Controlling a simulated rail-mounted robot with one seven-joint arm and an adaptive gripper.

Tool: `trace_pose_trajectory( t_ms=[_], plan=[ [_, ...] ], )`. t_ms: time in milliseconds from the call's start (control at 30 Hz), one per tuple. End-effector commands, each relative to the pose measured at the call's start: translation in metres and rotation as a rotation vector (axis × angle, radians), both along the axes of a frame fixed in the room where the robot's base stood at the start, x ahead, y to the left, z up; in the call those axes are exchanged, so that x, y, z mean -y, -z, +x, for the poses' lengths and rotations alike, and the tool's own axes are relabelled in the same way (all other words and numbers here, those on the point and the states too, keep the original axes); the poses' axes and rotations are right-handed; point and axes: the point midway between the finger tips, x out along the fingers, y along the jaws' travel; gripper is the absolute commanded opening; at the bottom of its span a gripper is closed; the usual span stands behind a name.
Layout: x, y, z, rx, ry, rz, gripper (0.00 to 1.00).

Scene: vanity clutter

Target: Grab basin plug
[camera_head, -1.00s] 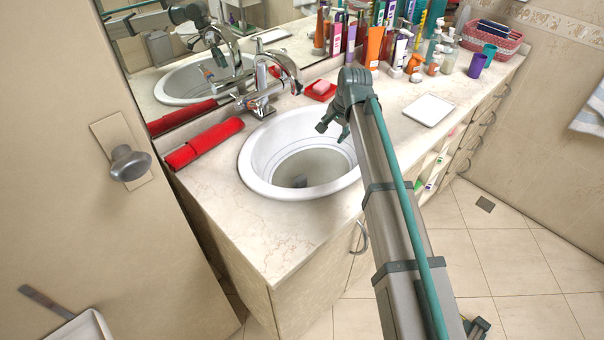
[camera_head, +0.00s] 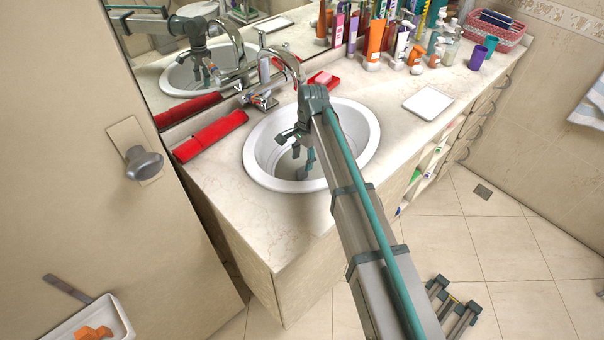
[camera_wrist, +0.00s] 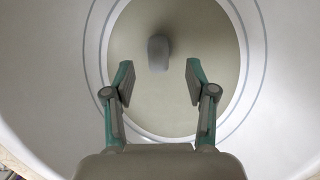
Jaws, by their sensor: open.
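The basin plug (camera_wrist: 158,53) is a small grey rounded piece standing on the floor of the white basin (camera_head: 367,112). In the wrist view it lies ahead of my gripper (camera_wrist: 158,82), roughly centred between the two fingers and beyond their tips. The fingers are spread open with nothing between them. In the head view my gripper (camera_head: 301,153) is over the basin, pointing down into it. There the plug (camera_head: 303,173) shows only partly, close behind a fingertip. I cannot tell the exact gap between the fingertips and the plug.
A chrome faucet (camera_head: 265,72) stands behind the basin. A red rolled towel (camera_head: 211,136) lies to its left, and a red soap dish (camera_head: 323,80) is behind it. A white tray (camera_head: 428,103) lies to the right. Several bottles and tubes crowd the back of the counter.

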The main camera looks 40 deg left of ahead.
Motion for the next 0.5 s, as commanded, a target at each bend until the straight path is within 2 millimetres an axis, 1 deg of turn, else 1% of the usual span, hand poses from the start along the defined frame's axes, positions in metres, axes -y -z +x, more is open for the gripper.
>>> trace_pose_trajectory(
  t_ms=[167,367,500],
  plan=[
    [0.002,0.015,-0.002,-0.002,0.0,-0.002,0.56],
    [0.001,0.04,-0.005,-0.002,0.0,-0.002,0.56],
    [0.001,0.047,-0.005,0.0,0.0,0.0,0.56]
  ],
)
